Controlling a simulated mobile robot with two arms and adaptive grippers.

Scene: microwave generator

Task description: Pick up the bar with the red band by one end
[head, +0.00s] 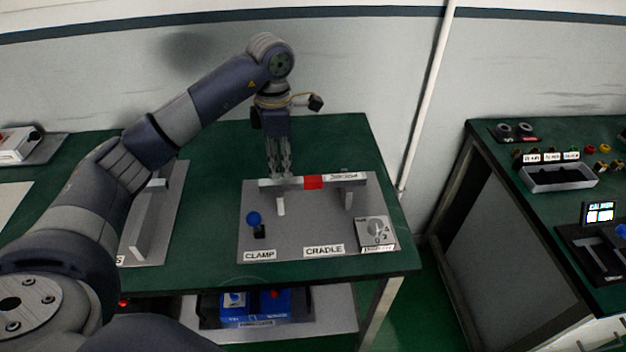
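The bar with the red band (313,182) lies level across upright supports on a grey board labelled CLAMP and CRADLE (290,235). The bar is pale with a red band near its middle and a small label to the right of it. My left gripper (279,173) points straight down at the bar's left part, its fingertips close to the bar. The fingers look near each other; I cannot tell whether they touch or grip the bar. My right gripper is not in view.
A blue-knobbed clamp lever (254,220) and a dial box (376,233) stand on the board. Another grey plate (150,225) lies to the left. A white pipe (427,95) runs up the wall. A second bench (490,150) with a grey tray (558,178) stands right, across a floor gap.

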